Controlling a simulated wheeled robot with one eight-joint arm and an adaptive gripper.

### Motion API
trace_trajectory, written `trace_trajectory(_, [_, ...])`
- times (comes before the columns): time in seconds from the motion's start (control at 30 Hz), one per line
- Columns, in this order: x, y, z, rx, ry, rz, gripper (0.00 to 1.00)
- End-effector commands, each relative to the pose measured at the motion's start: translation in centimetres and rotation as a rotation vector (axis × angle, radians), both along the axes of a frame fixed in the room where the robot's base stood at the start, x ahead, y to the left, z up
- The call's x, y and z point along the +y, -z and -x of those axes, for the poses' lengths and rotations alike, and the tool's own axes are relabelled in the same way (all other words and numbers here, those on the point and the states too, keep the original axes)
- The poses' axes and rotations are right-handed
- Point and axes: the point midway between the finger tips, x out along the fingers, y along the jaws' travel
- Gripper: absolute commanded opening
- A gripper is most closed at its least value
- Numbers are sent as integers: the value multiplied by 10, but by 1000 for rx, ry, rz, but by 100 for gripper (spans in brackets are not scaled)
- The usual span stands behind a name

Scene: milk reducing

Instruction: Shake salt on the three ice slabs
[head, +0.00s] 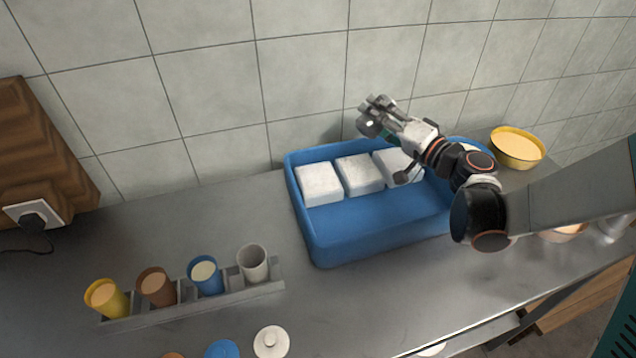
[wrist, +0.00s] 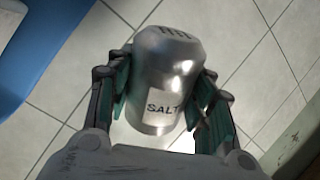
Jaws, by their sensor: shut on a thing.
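My gripper (head: 378,118) is shut on a metal salt shaker (wrist: 166,70) with a "SALT" label and slots in its top, seen clearly in the wrist view. In the head view the gripper is raised over the back edge of the blue tray (head: 350,235), and the shaker there is small and partly hidden by the fingers. Three white ice slabs stand in a row along the back of the tray: the left slab (head: 320,184), the middle slab (head: 359,174) and the right slab (head: 392,163). My gripper and wrist partly cover the right slab. The shaker looks tilted, but I cannot tell how far.
A tiled wall (head: 300,80) is close behind the tray. A yellow bowl (head: 517,147) stands at the right. A grey rack (head: 215,304) with several cups is at the front left, with lids (head: 270,341) before it. The counter left of the tray is clear.

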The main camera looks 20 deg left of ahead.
Motion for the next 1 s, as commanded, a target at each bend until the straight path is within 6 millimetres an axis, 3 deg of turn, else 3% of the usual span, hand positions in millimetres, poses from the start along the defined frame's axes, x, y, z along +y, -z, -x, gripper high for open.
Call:
trace_trajectory(0.47, [-3,0,-2,10,1,-7,17])
trace_trajectory(1.0, [-3,-11,-2,521,1,-365,17])
